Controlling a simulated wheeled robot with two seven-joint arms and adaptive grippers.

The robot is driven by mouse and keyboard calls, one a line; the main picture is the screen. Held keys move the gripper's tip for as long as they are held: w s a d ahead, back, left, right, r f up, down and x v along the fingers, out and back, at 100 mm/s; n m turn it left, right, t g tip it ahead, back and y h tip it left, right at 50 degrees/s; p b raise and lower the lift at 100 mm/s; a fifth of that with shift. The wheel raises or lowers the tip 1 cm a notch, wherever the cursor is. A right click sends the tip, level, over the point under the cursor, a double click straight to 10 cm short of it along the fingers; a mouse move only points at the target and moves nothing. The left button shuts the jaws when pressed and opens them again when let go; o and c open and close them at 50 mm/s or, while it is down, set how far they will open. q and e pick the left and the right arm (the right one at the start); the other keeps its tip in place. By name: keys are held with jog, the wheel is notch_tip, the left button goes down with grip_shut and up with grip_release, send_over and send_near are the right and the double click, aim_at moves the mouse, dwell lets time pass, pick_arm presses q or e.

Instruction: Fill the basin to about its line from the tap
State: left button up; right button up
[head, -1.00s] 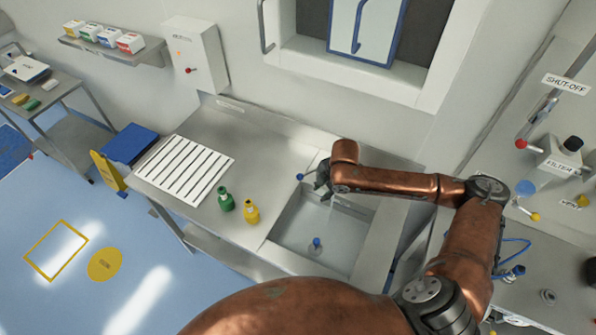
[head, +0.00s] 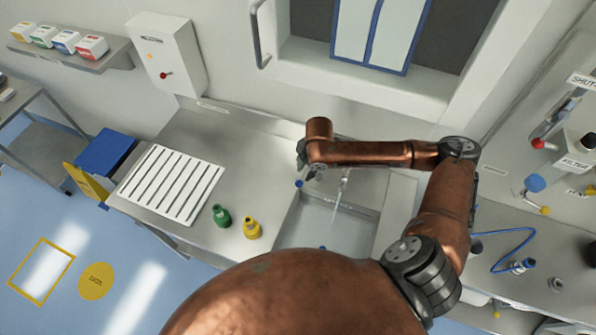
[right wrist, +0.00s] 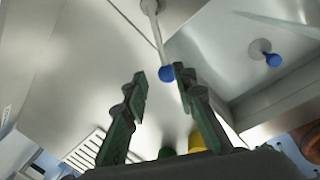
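The steel basin (head: 365,232) is sunk in the counter; my own body hides its near part. The tap spout (head: 345,178) stands at its back edge, and a thin pale streak like running water drops from it. I cannot make out a water level. A rod lever with a blue knob (head: 298,183) is beside the tap; the knob (right wrist: 166,73) also shows in the right wrist view. My right gripper (head: 306,168) is just above it, fingers apart (right wrist: 160,80), the knob showing between them near the right fingertip. A blue plug (right wrist: 272,59) is in the basin. My left gripper is not in view.
A green bottle (head: 221,216) and a yellow bottle (head: 251,228) stand left of the basin. A white slotted rack (head: 170,184) lies further left. A window frame (head: 370,95) rises behind. A side bench (head: 525,285) with valves and a blue hose is at right.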

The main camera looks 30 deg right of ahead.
aim_at(303, 181)
jog(key=f, duration=0.5)
jog(key=shift+w+a+f+p, duration=0.2)
jog(key=shift+w+f+p, duration=0.1)
jog(key=shift+f, duration=0.65)
grip_shut()
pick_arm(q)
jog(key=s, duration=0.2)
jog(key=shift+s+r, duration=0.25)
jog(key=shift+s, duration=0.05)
